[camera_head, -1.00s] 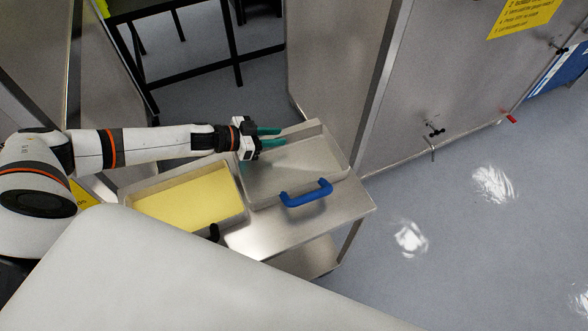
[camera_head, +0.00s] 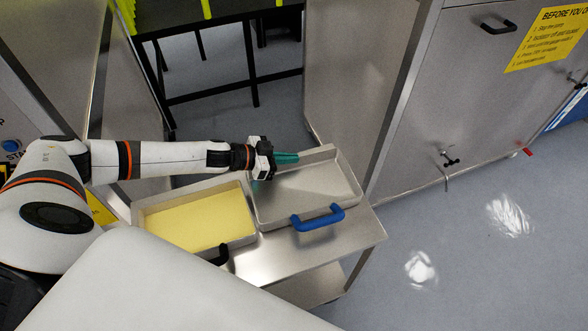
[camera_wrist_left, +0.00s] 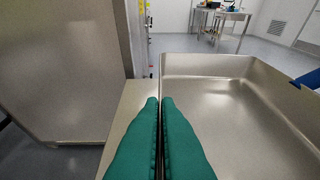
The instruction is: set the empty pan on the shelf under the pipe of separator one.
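The empty pan (camera_head: 310,190) is a shallow grey metal tray with a blue handle (camera_head: 318,219) on its near side. It sits on a metal cart (camera_head: 345,232); it also fills the right of the left wrist view (camera_wrist_left: 235,105). My left gripper (camera_head: 286,158) is at the pan's far rim. In the left wrist view its green fingers (camera_wrist_left: 160,102) are closed on the pan's wall, one on each side. A small pipe with a black valve (camera_head: 449,160) sticks out of a grey cabinet at right; no label names it as separator one. I see no shelf under it.
A second pan with yellow contents (camera_head: 198,220) and a black handle sits beside the empty pan on the cart. A tall metal panel (camera_head: 350,70) stands behind the cart. A yellow sign (camera_head: 545,40) is on the cabinet. The floor (camera_head: 470,260) at right is clear.

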